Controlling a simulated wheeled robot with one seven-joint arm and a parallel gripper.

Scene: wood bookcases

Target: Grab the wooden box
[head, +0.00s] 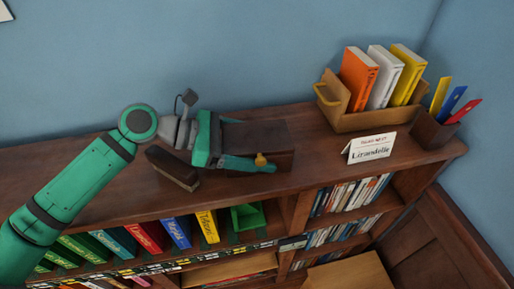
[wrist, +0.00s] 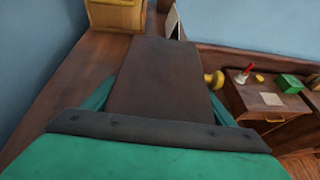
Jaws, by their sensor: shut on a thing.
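The wooden box (head: 262,133) is dark brown with a small gold knob on its near side, and lies on or just above the bookcase top. My green gripper (head: 255,148) reaches in from the left and is shut on it. One finger runs along the box's near side; the far finger is hidden in the head view. In the wrist view the box (wrist: 165,80) fills the space between the green fingers (wrist: 162,100), with the gold knob at its right. I cannot tell whether the box's underside touches the bookcase top.
A dark brown block (head: 172,168) lies left of my gripper. To the right stand a name card (head: 370,148), a wooden book holder (head: 372,120) with several books, and a pen cup (head: 433,131). Shelves of books (head: 345,196) are below the front edge.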

